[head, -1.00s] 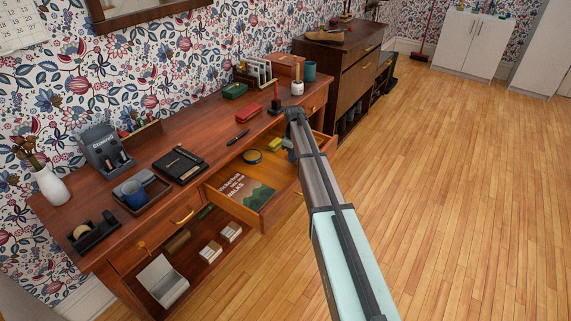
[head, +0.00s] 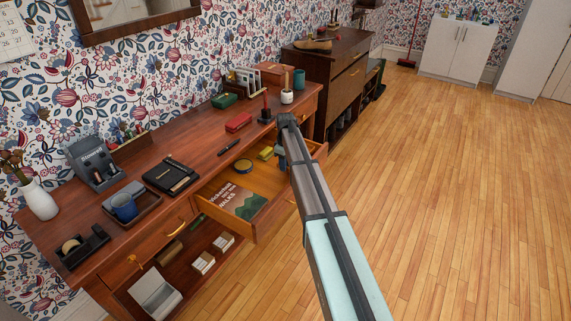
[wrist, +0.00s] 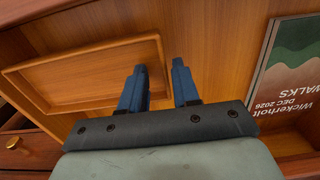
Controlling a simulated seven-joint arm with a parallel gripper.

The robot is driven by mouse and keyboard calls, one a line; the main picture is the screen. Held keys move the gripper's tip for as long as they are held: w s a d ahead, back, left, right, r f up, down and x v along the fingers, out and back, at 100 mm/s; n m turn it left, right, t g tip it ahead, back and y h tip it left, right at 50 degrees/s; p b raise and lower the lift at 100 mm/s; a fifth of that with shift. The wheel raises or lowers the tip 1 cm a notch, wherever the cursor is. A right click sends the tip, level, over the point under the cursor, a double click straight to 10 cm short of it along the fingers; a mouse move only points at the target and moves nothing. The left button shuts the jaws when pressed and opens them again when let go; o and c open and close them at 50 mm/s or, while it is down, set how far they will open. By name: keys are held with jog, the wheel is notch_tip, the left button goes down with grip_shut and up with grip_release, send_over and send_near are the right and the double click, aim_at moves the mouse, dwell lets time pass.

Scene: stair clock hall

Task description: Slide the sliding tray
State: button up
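A shallow wooden tray with a raised rim, the sliding tray (wrist: 85,78), lies inside the open drawer in the wrist view. The part I see is empty. My gripper (wrist: 158,68) is open, with its two blue fingers apart. The tray's right-hand rim appears between the fingers; I cannot tell whether they touch it. In the head view my gripper (head: 281,157) is low in the right part of the open drawer (head: 269,222), partly behind my arm. The tray is not clear in that view.
A walks booklet (head: 236,201) lies in the drawer's left part, also right of my fingers in the wrist view (wrist: 290,75). A round tin (head: 243,166) and a yellow object (head: 266,153) lie near my gripper. The desk top (head: 205,150) holds several items. The floor (head: 440,200) is clear.

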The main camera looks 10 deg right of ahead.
jog(key=shift+r, duration=0.15)
notch_tip(320, 180, up, 14)
jog(key=shift+f, duration=0.2)
dwell(0.5)
